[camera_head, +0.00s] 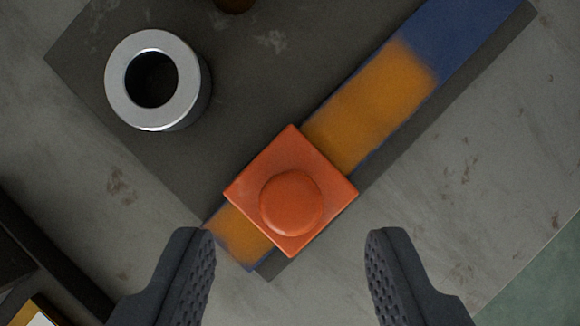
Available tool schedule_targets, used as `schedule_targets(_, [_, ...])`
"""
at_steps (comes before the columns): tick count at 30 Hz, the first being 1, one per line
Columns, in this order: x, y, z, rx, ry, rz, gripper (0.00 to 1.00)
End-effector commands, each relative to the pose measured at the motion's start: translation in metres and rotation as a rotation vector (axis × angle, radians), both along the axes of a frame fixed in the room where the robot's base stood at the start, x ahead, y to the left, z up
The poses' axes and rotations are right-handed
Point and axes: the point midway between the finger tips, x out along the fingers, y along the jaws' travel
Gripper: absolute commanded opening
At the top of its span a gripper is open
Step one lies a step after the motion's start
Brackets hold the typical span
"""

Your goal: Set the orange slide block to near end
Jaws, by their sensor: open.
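The orange slide block (326,184) is a square piece with a round knob (291,203) on top. It sits on a blue rail (463,40) that runs diagonally from lower left to upper right and has orange-yellow patches on both sides of the block. The block is close to the rail's lower-left end, with a short stretch of rail showing beyond it. My gripper (288,250) is open and empty. Its two dark ribbed fingers are at the bottom of the view, one to each side below the block, and neither appears to touch it.
The rail lies on a dark grey plate (225,100) on a stained grey surface (480,190). A silver metal ring (121,81) stands on the plate at upper left. A brown round thing (235,4) is cut off at the top. A dark frame (50,265) is at lower left.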

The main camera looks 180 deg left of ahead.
Motion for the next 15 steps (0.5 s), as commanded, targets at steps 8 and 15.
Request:
schedule_targets(8, [0.01,0.0,-0.026,-0.001,0.004,0.001,0.45])
schedule_targets(15, [0.01,0.0,-0.026,-0.001,0.001,0.0,0.45])
